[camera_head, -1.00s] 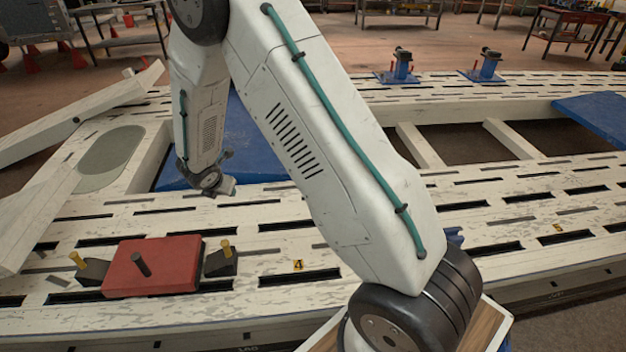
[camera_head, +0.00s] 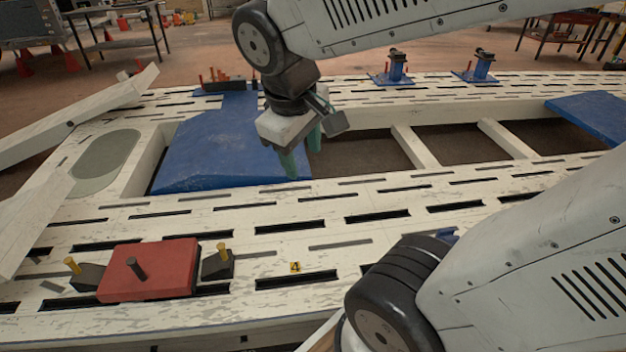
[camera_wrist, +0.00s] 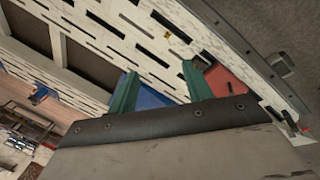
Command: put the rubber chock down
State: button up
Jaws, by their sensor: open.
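Two dark wedge-shaped chocks with yellow pegs stand on the near white slotted beam, a left chock (camera_head: 88,277) and a right chock (camera_head: 217,265). Between them lies a red block (camera_head: 150,275) with a dark peg; it also shows in the wrist view (camera_wrist: 222,78). My gripper (camera_head: 300,152) points down above the near edge of the blue panel, farther back than the chocks and to their right. Its green fingers stand apart in the wrist view (camera_wrist: 160,88), with nothing held between them.
A blue panel (camera_head: 215,145) lies inside the white frame. A yellow tag marked 4 (camera_head: 295,267) is on the near beam (camera_head: 350,235). Two blue clamp stands (camera_head: 393,75) (camera_head: 477,72) stand on the far beam. Loose white beams (camera_head: 90,120) lean at left.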

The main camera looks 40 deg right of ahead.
jog(key=s+a+m+y, duration=0.2)
jog(key=s+a, duration=0.2)
jog(key=s, duration=0.3)
jog(key=shift+s+a+r+y, duration=0.15)
jog(key=shift+y, duration=0.15)
